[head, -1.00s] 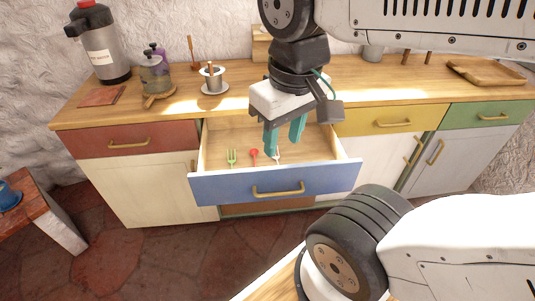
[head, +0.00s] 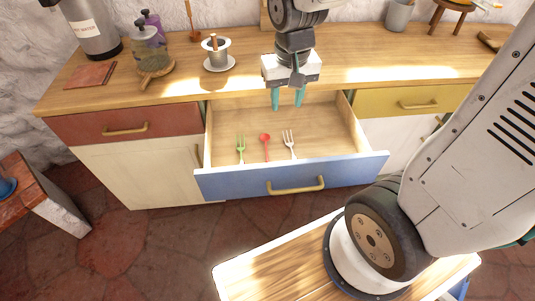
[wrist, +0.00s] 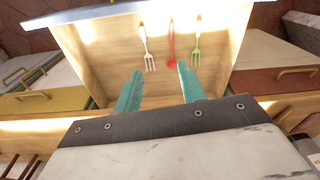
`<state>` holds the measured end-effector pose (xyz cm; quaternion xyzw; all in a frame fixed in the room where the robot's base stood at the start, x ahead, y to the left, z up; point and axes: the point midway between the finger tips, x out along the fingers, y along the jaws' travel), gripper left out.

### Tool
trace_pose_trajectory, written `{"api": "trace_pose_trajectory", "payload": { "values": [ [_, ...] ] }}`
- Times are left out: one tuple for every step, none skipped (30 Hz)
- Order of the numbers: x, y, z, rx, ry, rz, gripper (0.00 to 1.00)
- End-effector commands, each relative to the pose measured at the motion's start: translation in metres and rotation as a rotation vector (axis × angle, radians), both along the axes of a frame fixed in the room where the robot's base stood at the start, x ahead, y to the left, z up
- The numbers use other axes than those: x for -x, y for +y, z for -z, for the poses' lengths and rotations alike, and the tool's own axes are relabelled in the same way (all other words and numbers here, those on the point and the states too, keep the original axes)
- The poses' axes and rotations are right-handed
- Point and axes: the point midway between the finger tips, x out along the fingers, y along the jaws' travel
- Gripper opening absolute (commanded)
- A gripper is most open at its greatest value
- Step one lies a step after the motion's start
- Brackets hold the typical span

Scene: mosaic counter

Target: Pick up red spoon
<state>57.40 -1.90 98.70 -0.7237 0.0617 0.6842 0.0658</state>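The red spoon (head: 265,145) lies in the open blue-fronted drawer (head: 350,163), between a green fork (head: 241,148) and a white fork (head: 289,143). Its bowl points toward the back of the drawer. My gripper (head: 288,105) is over the back part of the drawer, pointing down, behind and apart from the spoon. Its teal fingers are spread with nothing between them. The wrist view shows the red spoon (wrist: 171,50) beyond the open fingers (wrist: 160,90), with the white fork (wrist: 147,45) to its left and the green fork (wrist: 196,45) to its right.
The wooden counter (head: 180,85) runs behind the drawer. The right half of the drawer is bare.

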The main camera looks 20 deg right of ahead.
Motion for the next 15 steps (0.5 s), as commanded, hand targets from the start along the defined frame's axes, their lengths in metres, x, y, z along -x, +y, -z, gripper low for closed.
{"api": "trace_pose_trajectory", "payload": {
  "values": [
    [-0.011,0.002,0.022,0.000,0.019,0.017,0.40],
    [-0.018,0.003,0.034,-0.001,0.024,0.028,0.40],
    [-0.027,0.004,0.049,-0.002,0.029,0.044,0.40],
    [-0.033,0.005,0.062,-0.002,0.032,0.055,0.40],
    [-0.039,0.006,0.074,-0.002,0.035,0.068,0.40],
    [-0.045,0.007,0.090,-0.003,0.040,0.082,0.40],
    [-0.049,0.008,0.102,-0.003,0.042,0.093,0.40],
    [-0.053,0.009,0.113,-0.003,0.044,0.103,0.40],
    [-0.057,0.010,0.127,-0.003,0.047,0.115,0.40],
    [-0.059,0.010,0.137,-0.003,0.051,0.124,0.40],
    [-0.061,0.011,0.146,-0.004,0.052,0.132,0.40],
    [-0.063,0.012,0.156,-0.003,0.053,0.141,0.40],
    [-0.064,0.012,0.163,-0.003,0.055,0.147,0.40],
    [-0.066,0.012,0.169,-0.003,0.055,0.152,0.40],
    [-0.067,0.013,0.175,-0.004,0.056,0.158,0.40]
  ]
}}
